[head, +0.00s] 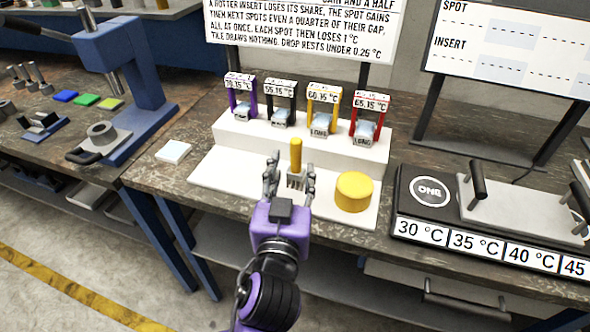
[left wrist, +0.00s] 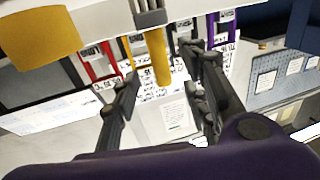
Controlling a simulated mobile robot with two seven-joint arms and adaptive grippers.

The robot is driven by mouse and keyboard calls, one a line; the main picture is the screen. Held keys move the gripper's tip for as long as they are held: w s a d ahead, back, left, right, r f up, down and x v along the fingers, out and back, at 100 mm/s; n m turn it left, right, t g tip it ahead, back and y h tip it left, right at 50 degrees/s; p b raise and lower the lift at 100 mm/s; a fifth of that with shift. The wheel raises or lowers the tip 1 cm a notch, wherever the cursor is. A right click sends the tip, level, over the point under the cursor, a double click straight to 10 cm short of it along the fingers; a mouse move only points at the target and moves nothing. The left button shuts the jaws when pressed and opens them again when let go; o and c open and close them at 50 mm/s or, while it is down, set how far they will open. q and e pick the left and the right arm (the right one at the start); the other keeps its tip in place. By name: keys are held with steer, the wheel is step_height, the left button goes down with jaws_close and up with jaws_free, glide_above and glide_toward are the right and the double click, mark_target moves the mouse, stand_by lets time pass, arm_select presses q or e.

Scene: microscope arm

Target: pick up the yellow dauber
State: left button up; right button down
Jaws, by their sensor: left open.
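The yellow dauber (head: 295,153) is a slim upright yellow handle above a grey slotted base, on the white board (head: 225,175). My left gripper (head: 290,176) is open, with one finger on each side of the dauber and a visible gap to each. In the left wrist view the dauber (left wrist: 160,58) appears upside down between the open fingers (left wrist: 165,72), with its grey base at the top edge. I cannot tell whether any finger touches it. My right gripper is not in view.
A squat yellow cylinder (head: 354,191) stands close on the right. Behind, a white step (head: 240,128) holds several labelled coloured stands. A white tile (head: 173,151) lies left; a black plate unit (head: 420,205) with temperature labels is right. A blue press (head: 140,95) stands far left.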

mark_target(295, 159)
arm_select(q)
steer(key=w, duration=0.4)
steer(key=w+p, duration=0.1)
steer(key=w, duration=0.1)
steer(key=shift+d+f, duration=0.25)
steer(key=shift+d, duration=0.1)
jaws_close()
